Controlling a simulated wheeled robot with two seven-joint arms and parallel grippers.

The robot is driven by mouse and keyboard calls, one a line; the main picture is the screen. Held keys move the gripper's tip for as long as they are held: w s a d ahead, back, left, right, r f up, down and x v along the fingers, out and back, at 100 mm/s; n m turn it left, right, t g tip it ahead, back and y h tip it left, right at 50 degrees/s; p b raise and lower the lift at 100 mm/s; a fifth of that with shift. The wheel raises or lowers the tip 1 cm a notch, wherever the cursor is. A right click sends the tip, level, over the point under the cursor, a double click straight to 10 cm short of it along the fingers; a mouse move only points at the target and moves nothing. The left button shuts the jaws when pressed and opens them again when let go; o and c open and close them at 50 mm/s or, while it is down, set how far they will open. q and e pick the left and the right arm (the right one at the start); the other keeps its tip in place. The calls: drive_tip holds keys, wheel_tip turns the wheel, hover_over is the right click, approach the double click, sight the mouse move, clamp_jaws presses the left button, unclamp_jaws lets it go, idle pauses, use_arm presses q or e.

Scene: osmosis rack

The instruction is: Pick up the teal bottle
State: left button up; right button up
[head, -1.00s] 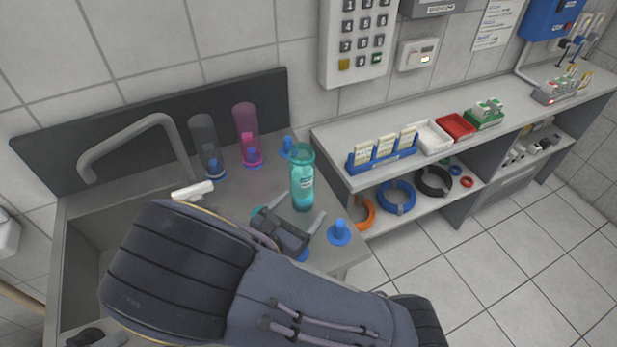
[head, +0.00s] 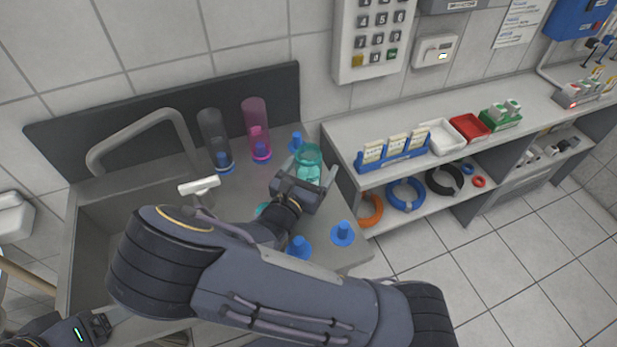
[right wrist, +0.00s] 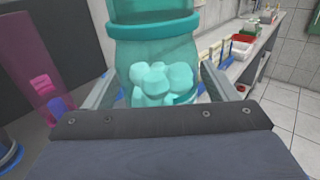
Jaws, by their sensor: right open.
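The teal bottle (head: 308,156) stands upright on the counter by the sink, its lower part hidden behind my right gripper in the head view. In the right wrist view the translucent teal bottle (right wrist: 155,55) fills the upper middle, with pale teal lumps visible inside. My right gripper (head: 306,175) is open. Its two fingers lie on either side of the bottle in the right wrist view, with a gap visible at the left; contact at the right cannot be told. Part of my left arm and perhaps its gripper (head: 100,324) shows at the lower left edge; its jaws cannot be read.
A dark clear tube (head: 212,135) and a pink tube (head: 256,125) stand left of the bottle. Blue pegs (head: 343,233) stand on the counter's right side. The sink faucet (head: 130,140) is at left. A shelf bench (head: 345,140) with trays is at right.

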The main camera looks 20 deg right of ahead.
drive_tip(key=c, duration=1.1)
drive_tip(key=shift+c, duration=0.3)
drive_tip(key=shift+r, duration=0.15)
